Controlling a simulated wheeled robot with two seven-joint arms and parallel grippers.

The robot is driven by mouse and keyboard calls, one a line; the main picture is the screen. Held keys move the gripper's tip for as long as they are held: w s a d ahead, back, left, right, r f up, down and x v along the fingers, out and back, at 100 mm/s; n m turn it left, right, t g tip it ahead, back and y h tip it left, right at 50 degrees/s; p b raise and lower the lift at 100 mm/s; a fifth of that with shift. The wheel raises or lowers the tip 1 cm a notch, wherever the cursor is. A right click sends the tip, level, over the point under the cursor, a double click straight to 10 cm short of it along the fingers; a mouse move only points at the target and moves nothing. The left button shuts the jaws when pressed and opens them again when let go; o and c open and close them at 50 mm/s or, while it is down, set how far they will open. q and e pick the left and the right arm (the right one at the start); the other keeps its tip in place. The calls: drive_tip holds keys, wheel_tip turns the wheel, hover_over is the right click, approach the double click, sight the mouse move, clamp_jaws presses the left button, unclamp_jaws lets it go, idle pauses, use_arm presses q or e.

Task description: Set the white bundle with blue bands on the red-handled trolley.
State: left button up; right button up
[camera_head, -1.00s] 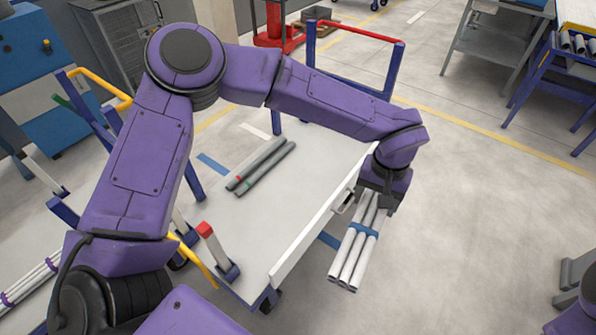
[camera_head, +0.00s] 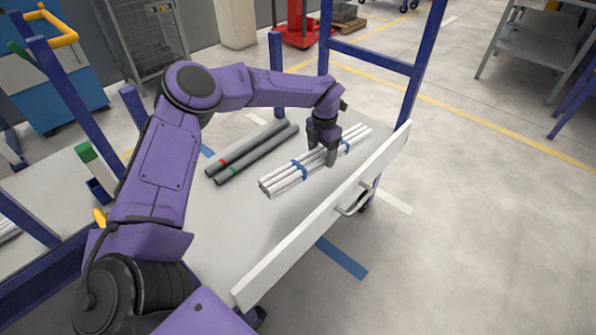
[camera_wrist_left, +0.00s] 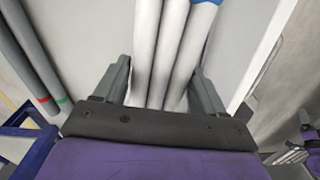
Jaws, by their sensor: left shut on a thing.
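The white bundle with blue bands (camera_head: 280,182) is several white pipes lying roughly level over the trolley's pale deck (camera_head: 225,228). My left gripper (camera_head: 331,157) is shut on the bundle between its two blue bands. In the left wrist view, the fingers (camera_wrist_left: 162,88) stand on either side of the white pipes (camera_wrist_left: 164,45). The bundle is very low over the deck; I cannot tell whether it touches. The trolley's red handle bar is out of view now; its blue posts (camera_head: 411,88) show. My right gripper is not in view.
Two grey pipes (camera_head: 262,147) with red and green marks lie on the deck, left of the bundle. A white side board with a metal latch (camera_head: 352,200) edges the deck on the right. Bare deck lies towards the front. A red machine (camera_head: 297,28) stands behind.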

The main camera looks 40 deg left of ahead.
sight(315, 183)
use_arm(q)
drive_tip(key=shift+w+a+f+n+b, duration=0.15)
drive_tip(key=shift+a+f+n+b, duration=0.05)
drive_tip(key=shift+a+f+n, duration=0.3)
drive_tip(key=shift+w+a+f+n+b, duration=0.15)
drive_tip(key=shift+a+f+n, duration=0.2)
drive_tip(key=shift+f, duration=0.2)
wheel_tip(315, 183, down, 9)
drive_tip(key=shift+a+f+b, duration=0.1)
drive_tip(key=shift+b, duration=0.6)
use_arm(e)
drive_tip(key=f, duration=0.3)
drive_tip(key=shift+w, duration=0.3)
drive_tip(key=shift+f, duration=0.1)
use_arm(q)
drive_tip(key=o, duration=1.3)
drive_tip(key=shift+f, duration=0.15)
drive_tip(key=shift+s, duration=0.1)
drive_tip(key=shift+r, duration=0.4)
wheel_tip(315, 183, up, 12)
drive_tip(key=shift+f+p, duration=0.2)
drive_tip(key=shift+p, duration=0.8)
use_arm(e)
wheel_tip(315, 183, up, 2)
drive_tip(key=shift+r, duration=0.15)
